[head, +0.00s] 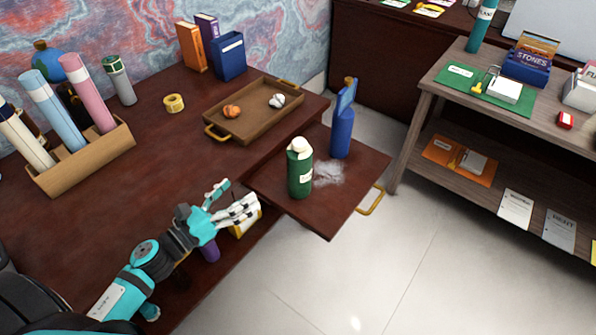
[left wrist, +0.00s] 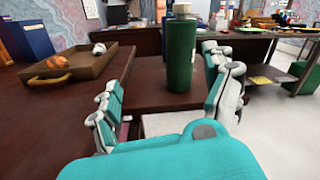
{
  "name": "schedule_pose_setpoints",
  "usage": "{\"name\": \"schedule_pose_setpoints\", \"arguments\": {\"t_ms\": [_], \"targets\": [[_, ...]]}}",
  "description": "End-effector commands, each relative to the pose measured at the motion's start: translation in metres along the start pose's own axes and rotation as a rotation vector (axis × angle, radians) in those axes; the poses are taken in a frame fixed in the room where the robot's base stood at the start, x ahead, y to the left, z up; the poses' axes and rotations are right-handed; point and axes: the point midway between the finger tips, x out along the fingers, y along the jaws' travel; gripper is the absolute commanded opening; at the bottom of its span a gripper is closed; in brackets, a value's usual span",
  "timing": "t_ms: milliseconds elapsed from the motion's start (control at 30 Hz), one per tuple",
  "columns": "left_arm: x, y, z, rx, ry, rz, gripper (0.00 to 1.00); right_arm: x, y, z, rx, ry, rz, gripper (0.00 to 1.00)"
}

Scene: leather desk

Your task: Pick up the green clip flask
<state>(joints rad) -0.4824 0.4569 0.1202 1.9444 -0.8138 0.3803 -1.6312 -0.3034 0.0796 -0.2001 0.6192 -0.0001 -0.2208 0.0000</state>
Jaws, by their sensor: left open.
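The green flask (head: 299,172), with a pale cap and a white label, stands upright on a dark pull-out board (head: 328,220) at the desk's right edge. In the left wrist view the flask (left wrist: 181,52) shows beyond and between my open fingers. My left gripper (head: 232,201) is open and empty, left of and nearer than the flask, with a gap between them. Its fingers (left wrist: 160,105) frame the lower part of the flask in the left wrist view. My right gripper is not in view.
A blue bottle (head: 342,130) stands close behind the flask, beside a white powdery patch (head: 327,172). A wooden tray (head: 245,128) lies behind on the desk. A yellow-and-white item (head: 246,222) is partly hidden by my fingers.

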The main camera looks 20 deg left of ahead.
Motion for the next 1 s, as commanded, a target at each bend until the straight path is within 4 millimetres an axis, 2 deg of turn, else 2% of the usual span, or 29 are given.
{"name": "schedule_pose_setpoints", "arguments": {"t_ms": [100,267,700,833,1000], "targets": [[-0.004,-0.009,-0.006,0.174,0.029,-0.105,0.84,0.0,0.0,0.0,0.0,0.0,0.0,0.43],[0.002,-0.015,-0.007,0.252,0.037,-0.155,0.84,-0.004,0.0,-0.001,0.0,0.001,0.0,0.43],[0.092,-0.029,-0.01,0.248,0.036,-0.153,0.84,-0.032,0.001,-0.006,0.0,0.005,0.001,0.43],[0.108,-0.03,-0.013,0.247,0.037,-0.151,0.84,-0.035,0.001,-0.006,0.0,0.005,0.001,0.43],[0.118,-0.032,-0.014,0.247,0.038,-0.152,0.84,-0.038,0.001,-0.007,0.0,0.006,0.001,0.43]]}}
